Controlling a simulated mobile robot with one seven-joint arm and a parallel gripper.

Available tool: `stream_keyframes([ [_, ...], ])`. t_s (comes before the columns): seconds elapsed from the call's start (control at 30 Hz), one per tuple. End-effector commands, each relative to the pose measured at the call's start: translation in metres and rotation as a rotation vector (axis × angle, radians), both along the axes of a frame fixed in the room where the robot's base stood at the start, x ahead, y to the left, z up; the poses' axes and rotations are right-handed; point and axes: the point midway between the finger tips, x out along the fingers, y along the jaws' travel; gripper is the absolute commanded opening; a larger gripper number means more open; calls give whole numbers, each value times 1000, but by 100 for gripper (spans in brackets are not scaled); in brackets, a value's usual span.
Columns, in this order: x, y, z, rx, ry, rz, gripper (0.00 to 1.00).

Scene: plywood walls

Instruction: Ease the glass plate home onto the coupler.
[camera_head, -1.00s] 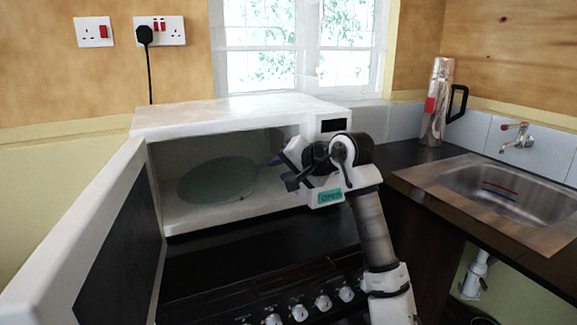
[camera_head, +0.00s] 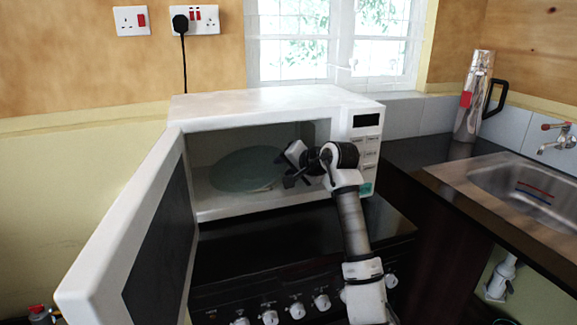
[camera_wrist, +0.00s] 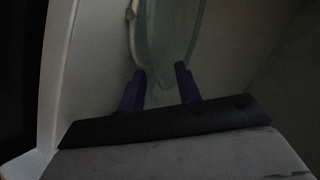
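The glass plate (camera_head: 246,168) is a pale green disc low inside the open microwave (camera_head: 262,107). In the head view it looks slightly tilted, its right side higher. My gripper (camera_head: 284,168) is at the right part of the microwave opening, close to the plate's right edge. In the wrist view, the two dark fingers (camera_wrist: 160,88) stand apart, with the plate (camera_wrist: 168,30) just ahead of and between their tips. I cannot tell whether they touch it. The coupler is not visible; the plate seems to cover its place.
The microwave door (camera_head: 130,240) stands wide open on the left. The control panel (camera_head: 366,150) is right of the opening. A black hob with knobs (camera_head: 297,311) lies below. A flask (camera_head: 474,95) and sink (camera_head: 525,190) are at right.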

Motion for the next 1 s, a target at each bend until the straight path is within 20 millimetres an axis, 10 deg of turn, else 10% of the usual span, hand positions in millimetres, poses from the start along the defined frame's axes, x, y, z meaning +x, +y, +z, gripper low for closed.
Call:
stream_keyframes([
  [0.3,0,0,0,0,0,0,1],
  [1.0,-1,6,-2,-4,1,3,0],
])
